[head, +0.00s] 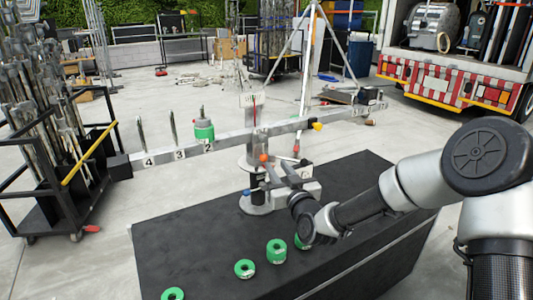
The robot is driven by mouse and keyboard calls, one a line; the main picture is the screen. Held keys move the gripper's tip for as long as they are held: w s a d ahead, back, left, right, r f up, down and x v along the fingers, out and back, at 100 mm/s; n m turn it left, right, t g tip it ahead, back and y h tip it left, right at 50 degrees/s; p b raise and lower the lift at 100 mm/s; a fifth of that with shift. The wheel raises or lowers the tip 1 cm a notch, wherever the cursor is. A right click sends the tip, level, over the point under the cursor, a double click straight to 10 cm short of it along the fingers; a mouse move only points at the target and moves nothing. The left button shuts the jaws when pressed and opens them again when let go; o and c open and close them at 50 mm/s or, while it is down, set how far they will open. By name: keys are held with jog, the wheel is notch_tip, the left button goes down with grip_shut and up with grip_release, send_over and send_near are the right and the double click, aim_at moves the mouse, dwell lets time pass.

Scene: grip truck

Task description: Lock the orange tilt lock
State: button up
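A small orange knob (264,158), which looks like the orange tilt lock, sits on the grey pivot post under the balance beam (240,137). My gripper (276,174) reaches in from the right, over the black table, with its fingers just below and beside this knob. Whether they touch it is too small to tell. The finger gap is not clear, and the wrist and grey fittings behind it blend together. A yellow-orange knob (317,126) sits further right on the beam, and a blue knob (247,192) is low on the post.
The black table (185,240) carries several green ring weights (277,251) along its front. A green weight (203,130) stands on the beam's numbered left arm. A black cart of metal stands (70,205) is at left. A red-and-white truck (450,80) is behind right.

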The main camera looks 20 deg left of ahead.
aim_at(264, 148)
jog(key=b+x, duration=0.1)
jog(key=x, duration=1)
jog(key=shift+w+a, duration=0.1)
jog(key=shift+a, duration=0.15)
grip_shut()
